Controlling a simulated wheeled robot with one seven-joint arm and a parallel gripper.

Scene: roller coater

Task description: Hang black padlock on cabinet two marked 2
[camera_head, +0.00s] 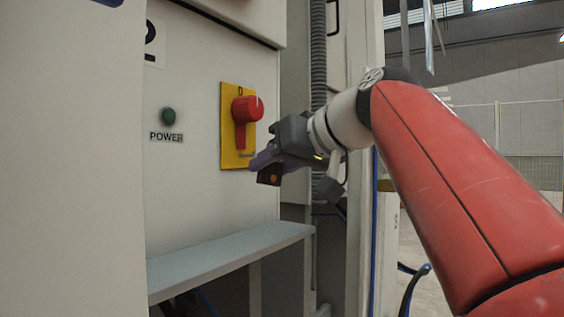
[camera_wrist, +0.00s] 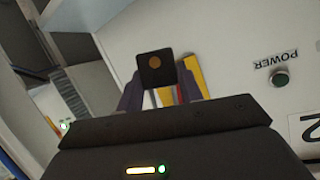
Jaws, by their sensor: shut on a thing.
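The cabinet (camera_head: 190,205) has a black 2 on a white label (camera_head: 152,42). On its face is a yellow switch plate (camera_head: 230,95) with a red rotary handle (camera_head: 245,112) pointing down. My gripper (camera_head: 264,166) is just in front of the plate's lower right edge, shut on a small black padlock (camera_head: 268,177) with an orange-brown disc on it. In the wrist view the black padlock (camera_wrist: 155,68) sits between the purple-grey fingers and covers much of the switch. The yellow plate (camera_wrist: 196,75) shows behind it. The padlock's shackle is hard to make out, and I cannot tell whether it touches the switch.
A green POWER button (camera_head: 169,116) is left of the switch; it also shows in the wrist view (camera_wrist: 281,79). A grey shelf (camera_head: 230,258) juts out below. A ribbed grey conduit (camera_head: 319,60) runs down beside the cabinet on the right.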

